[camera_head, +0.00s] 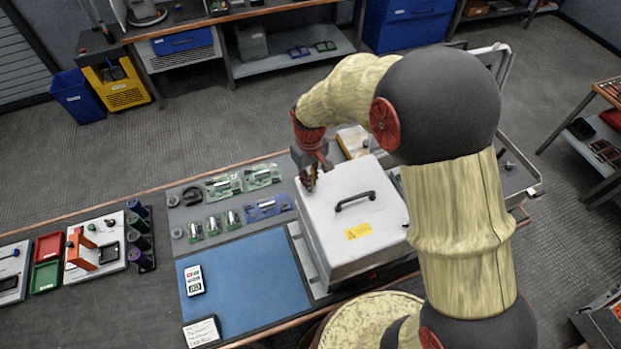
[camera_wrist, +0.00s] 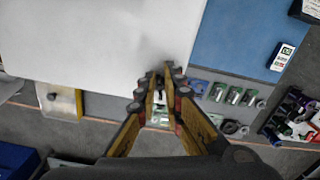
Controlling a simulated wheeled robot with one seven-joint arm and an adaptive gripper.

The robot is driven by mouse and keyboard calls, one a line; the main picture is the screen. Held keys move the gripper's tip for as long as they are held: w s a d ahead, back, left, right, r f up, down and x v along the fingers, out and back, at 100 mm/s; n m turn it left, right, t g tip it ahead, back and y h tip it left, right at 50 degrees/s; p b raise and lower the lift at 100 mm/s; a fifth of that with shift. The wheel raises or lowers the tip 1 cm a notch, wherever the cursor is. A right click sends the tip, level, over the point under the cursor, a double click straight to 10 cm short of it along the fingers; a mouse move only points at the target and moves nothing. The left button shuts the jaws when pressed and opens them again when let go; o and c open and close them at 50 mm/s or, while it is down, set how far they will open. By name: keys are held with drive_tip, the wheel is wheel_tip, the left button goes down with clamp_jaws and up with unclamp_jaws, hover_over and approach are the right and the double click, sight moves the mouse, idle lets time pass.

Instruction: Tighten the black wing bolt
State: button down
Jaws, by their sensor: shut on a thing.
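My gripper (camera_head: 309,180) is at the back left edge of a white metal box (camera_head: 325,215) with a black handle (camera_head: 355,201) on its lid. In the wrist view its two yellow fingers (camera_wrist: 168,74) converge at the box edge, with the white lid (camera_wrist: 100,45) beyond them. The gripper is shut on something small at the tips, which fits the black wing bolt. The bolt itself is hidden by the fingertips, so I cannot tell how deep it sits.
The white box carries a yellow warning label (camera_head: 358,231). A blue mat (camera_head: 245,285) lies to its left, with bagged parts (camera_head: 223,187) behind the mat. A blue bin (camera_head: 80,97) and a yellow bin (camera_head: 117,88) stand on the floor. The blue mat is mostly clear.

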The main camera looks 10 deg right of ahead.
drive_tip(key=m, duration=0.5)
drive_tip(key=shift+w+a+r+m, duration=0.15)
drive_tip(key=shift+a+r+m, duration=0.1)
drive_tip(key=shift+a+m, duration=0.05)
drive_tip(key=m, duration=0.5)
drive_tip(key=shift+a+f, duration=0.15)
drive_tip(key=shift+a, duration=0.1)
drive_tip(key=m, duration=0.5)
drive_tip(key=shift+w+a+m+p, duration=0.15)
drive_tip(key=shift+a+m+p, duration=0.1)
drive_tip(key=shift+m+p, duration=0.15)
drive_tip(key=shift+w+a+m, duration=0.1)
drive_tip(key=shift+w+m, duration=0.05)
drive_tip(key=shift+m, duration=0.95)
drive_tip(key=shift+w+m, duration=0.1)
drive_tip(key=shift+m, duration=1)
drive_tip(key=c, duration=2.2)
unclamp_jaws()
drive_tip(key=shift+a, duration=0.15)
drive_tip(key=shift+c, duration=0.2)
drive_tip(key=shift+o, duration=0.9)
